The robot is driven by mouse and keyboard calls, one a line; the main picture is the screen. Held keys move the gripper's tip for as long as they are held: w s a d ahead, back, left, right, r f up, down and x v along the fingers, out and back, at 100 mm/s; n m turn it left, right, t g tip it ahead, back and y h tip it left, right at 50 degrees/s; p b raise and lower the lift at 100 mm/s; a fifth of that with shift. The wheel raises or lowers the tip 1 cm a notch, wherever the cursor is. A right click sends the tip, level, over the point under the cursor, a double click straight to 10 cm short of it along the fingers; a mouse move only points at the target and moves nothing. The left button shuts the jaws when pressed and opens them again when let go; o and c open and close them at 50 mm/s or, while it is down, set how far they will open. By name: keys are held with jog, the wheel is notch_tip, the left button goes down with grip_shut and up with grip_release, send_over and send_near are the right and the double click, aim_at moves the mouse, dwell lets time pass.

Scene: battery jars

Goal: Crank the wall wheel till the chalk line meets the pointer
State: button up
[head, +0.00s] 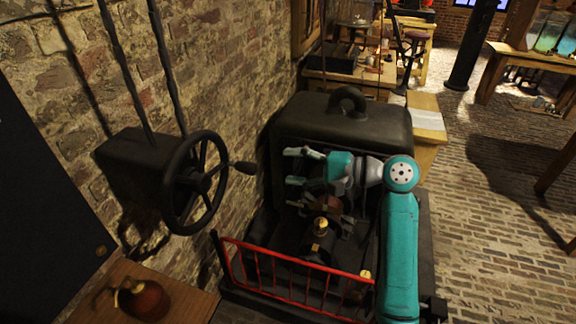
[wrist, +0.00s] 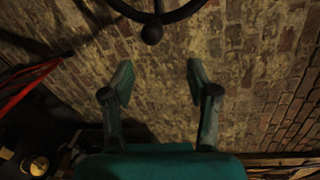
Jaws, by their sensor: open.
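The black wall wheel (head: 203,183) stands upright at the left of the head view, mounted on a dark box (head: 135,155) on the brick wall. Its crank handle (head: 245,167) sticks out to the right. In the wrist view, part of the wheel's rim (wrist: 187,11) and the handle's round end (wrist: 152,34) show at the top. My gripper (head: 292,167) is open and empty, right of the handle with a gap between them. Its two fingers also show in the wrist view (wrist: 160,72), below the handle end. I cannot make out a chalk line or pointer.
A dark machine with a domed top (head: 345,120) stands by the wall, behind my arm. A red railing (head: 290,282) crosses below. A wooden top with a round brown object (head: 145,298) is at the lower left.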

jog(key=shift+s+d, duration=0.1)
jog(key=shift+d, duration=0.25)
